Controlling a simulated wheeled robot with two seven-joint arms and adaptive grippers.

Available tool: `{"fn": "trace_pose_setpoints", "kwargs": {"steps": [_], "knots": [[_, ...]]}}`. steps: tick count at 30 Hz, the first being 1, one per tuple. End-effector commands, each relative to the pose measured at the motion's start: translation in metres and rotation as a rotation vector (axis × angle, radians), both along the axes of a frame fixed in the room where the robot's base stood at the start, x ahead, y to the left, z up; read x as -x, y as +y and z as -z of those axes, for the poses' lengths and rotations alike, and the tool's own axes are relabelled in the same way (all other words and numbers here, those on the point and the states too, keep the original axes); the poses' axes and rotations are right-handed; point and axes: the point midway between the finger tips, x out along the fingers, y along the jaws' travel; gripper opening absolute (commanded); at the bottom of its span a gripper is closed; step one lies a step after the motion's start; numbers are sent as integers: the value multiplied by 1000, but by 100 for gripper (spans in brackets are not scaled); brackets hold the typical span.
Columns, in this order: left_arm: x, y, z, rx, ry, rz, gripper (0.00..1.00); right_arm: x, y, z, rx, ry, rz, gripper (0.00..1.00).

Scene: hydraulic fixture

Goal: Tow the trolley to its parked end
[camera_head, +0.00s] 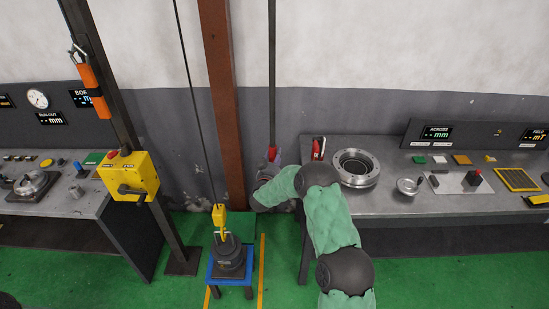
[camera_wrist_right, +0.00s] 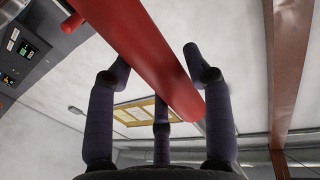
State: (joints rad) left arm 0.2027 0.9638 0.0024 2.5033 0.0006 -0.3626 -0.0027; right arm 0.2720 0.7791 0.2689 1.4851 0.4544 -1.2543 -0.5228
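A dark rod (camera_head: 272,75) hangs from above in front of the wall and ends in a red grip (camera_head: 272,153). My right gripper (camera_head: 268,172) is at this red grip, partly covered by its own wrist. In the right wrist view the red bar (camera_wrist_right: 150,55) crosses between the spread fingers of the gripper (camera_wrist_right: 160,80), which look open, with a gap at the right finger. A hanging line (camera_head: 187,70) carries a yellow hook block (camera_head: 219,215) over a dark cylinder (camera_head: 229,257). The trolley itself is not in view. My left gripper is not in view.
The cylinder stands on a blue stand (camera_head: 212,278) between two benches. The right bench (camera_head: 400,204) holds a flanged ring (camera_head: 356,167) close to my right arm. A yellow control box (camera_head: 129,176) sits on a dark post at left. A brown column (camera_head: 220,90) stands behind.

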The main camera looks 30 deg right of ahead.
Motion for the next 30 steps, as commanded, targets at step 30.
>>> {"fn": "trace_pose_setpoints", "kwargs": {"steps": [30], "knots": [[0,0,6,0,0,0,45,83,51,1,-1,4,-1,0]]}}
